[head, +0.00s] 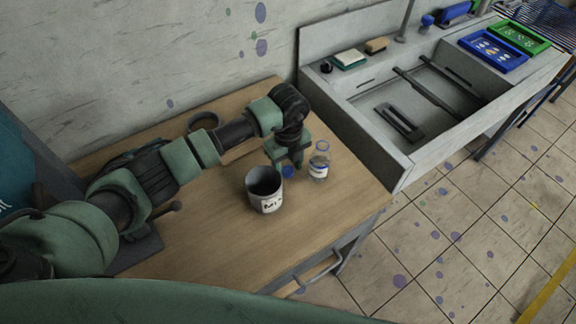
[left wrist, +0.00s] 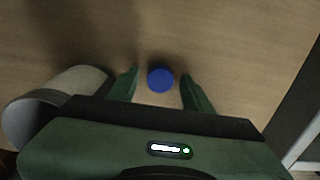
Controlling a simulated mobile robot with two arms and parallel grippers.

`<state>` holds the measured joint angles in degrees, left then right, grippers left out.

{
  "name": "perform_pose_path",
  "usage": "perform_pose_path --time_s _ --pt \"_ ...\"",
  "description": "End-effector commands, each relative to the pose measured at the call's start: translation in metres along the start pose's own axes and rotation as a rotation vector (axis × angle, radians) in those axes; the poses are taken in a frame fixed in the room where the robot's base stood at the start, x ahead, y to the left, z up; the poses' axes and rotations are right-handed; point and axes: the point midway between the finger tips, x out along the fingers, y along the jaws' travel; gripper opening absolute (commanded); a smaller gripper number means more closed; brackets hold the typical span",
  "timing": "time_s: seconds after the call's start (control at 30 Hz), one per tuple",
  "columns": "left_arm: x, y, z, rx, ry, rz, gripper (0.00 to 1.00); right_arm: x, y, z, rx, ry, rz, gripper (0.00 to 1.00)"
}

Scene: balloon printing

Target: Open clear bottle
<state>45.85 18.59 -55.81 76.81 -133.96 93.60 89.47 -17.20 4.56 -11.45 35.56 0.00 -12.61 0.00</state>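The clear bottle (head: 319,168) stands upright on the wooden table, with a pale label and no cap seen on its neck. A round blue cap (head: 288,171) is beside it, just below my left gripper (head: 287,160). In the left wrist view the blue cap (left wrist: 160,79) shows between the two fingertips of my left gripper (left wrist: 159,75), with a gap on each side. The left gripper is open and points down. Whether the cap rests on the table is hard to tell. The bottle does not show in the left wrist view. My right gripper is not in view.
A grey labelled cup (head: 264,193) stands left of the bottle, close to the left gripper; it also shows in the left wrist view (left wrist: 50,105). A grey sink (head: 370,110) adjoins the wooden table (head: 215,235) at right. The table's front is clear.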

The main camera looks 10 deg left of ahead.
Motion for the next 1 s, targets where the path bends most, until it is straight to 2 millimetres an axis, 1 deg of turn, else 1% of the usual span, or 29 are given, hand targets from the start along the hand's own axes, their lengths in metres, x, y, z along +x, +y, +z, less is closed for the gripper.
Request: perform_pose_path --time_s 0.13,0.17,0.23,0.37,0.5,0.6,0.7,0.83,1.0 --pt "-0.006 0.0 0.0 0.0 0.0 0.0 0.5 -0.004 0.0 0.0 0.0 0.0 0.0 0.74" --pt "-0.007 0.0 0.001 0.0 -0.001 -0.001 0.5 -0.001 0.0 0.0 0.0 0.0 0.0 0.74" --pt "-0.015 -0.001 0.001 0.0 -0.002 -0.003 0.5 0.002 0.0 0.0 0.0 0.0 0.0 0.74" --pt "-0.04 -0.001 0.002 0.001 -0.004 -0.005 0.5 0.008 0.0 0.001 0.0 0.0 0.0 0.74" --pt "-0.072 -0.001 0.001 0.001 -0.003 -0.005 0.5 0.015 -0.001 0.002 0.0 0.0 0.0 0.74" --pt "-0.091 -0.001 0.001 0.001 -0.003 -0.004 0.5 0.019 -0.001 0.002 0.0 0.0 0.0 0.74" --pt "-0.107 -0.001 0.001 0.0 -0.002 -0.003 0.5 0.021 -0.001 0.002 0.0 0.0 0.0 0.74" --pt "-0.119 0.0 0.0 0.0 -0.001 -0.002 0.5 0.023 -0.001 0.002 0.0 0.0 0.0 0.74" --pt "-0.123 0.0 0.0 0.0 0.0 0.001 0.5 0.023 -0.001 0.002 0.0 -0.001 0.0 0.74"
